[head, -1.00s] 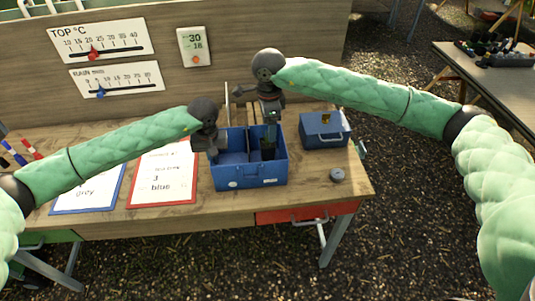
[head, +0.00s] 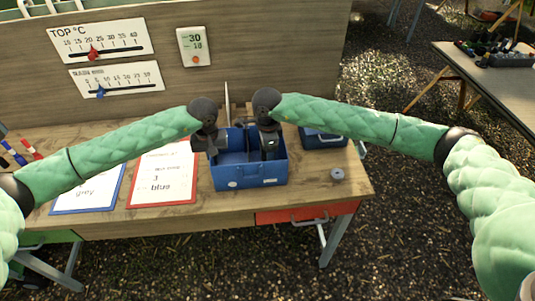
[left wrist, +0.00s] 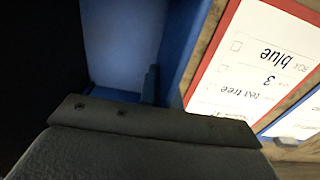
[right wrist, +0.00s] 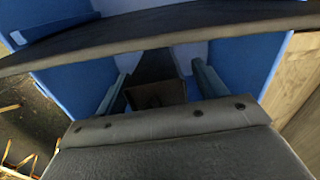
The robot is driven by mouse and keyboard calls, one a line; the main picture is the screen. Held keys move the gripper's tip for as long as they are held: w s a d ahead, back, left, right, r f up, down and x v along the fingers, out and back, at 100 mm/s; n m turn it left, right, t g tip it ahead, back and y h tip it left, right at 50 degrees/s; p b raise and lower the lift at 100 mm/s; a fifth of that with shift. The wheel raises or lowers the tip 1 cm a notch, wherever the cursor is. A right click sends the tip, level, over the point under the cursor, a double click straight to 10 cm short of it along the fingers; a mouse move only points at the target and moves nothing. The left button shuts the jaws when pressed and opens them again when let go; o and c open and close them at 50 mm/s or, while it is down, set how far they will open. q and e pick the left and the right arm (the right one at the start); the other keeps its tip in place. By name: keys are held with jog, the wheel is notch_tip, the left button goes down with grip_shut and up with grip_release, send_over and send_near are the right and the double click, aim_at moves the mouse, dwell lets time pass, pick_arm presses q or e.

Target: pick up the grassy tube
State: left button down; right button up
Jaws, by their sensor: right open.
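A blue open box (head: 250,176) stands on the bench, with a divider inside. My right gripper (head: 269,152) reaches down into its right part; in the right wrist view its two grey-blue fingers (right wrist: 158,78) are apart. A dark block-like shape (right wrist: 155,94) shows between and below them; I cannot tell whether it is a tube. My left gripper (head: 212,152) hangs at the box's left side, and its wrist view shows the blue box wall (left wrist: 185,48) and one finger. I cannot make out a grassy tube in any view.
A red-framed card (head: 164,175) and a blue-framed card (head: 88,192) lie left of the box. A smaller blue case (head: 325,139) and a grey round piece (head: 337,174) are to its right. A wooden panel with temperature scales stands behind.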

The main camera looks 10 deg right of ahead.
jog(key=c, duration=1.2)
jog(key=shift+o, duration=0.2)
notch_tip(320, 180, up, 10)
pick_arm(q)
jog(key=c, duration=1.5)
grip_release()
jog(key=shift+c, duration=0.2)
notch_tip(320, 180, up, 12)
